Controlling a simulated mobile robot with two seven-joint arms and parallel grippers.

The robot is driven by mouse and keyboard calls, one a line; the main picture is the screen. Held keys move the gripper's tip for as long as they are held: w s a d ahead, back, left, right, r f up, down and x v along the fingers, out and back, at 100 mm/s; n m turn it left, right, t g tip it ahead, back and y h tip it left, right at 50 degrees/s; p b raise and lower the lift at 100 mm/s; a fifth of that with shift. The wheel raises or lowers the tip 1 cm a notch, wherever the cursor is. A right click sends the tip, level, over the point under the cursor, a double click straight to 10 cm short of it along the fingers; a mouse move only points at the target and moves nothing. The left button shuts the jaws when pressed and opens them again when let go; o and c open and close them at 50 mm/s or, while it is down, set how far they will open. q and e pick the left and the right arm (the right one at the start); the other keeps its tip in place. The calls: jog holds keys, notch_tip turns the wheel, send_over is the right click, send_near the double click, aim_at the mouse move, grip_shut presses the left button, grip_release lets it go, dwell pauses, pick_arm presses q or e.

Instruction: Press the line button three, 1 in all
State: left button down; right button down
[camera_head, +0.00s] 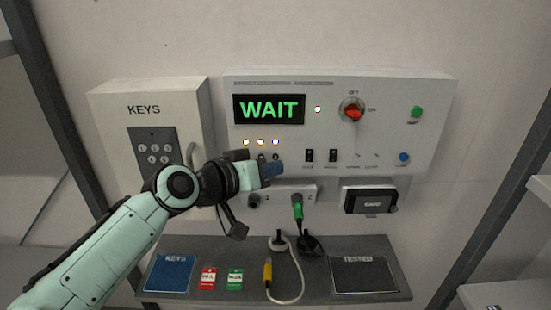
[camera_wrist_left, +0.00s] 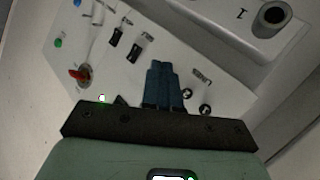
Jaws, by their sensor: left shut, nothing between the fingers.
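The white control panel (camera_head: 385,100) has a screen (camera_head: 268,109) reading WAIT in green. The line buttons under the lamps are largely covered by my left gripper (camera_head: 272,169) in the head view. In the left wrist view, two round dark buttons (camera_wrist_left: 205,109) show just right of my shut blue fingertips (camera_wrist_left: 161,72). A third one is not clearly visible; the fingers cover that part of the panel. The fingers are empty and in front of the panel; contact cannot be told. My right gripper is not in view.
A KEYS box (camera_head: 112,125) with a keypad is at left. Two black switches (camera_head: 333,156), a red knob (camera_head: 352,113), a green button (camera_head: 416,112) and a blue button (camera_head: 404,158) are on the panel. A shelf (camera_head: 320,285) below holds cards and a cable.

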pick_arm(q)
jog(key=s, duration=0.5)
jog(key=shift+b, duration=0.3)
dwell(0.7)
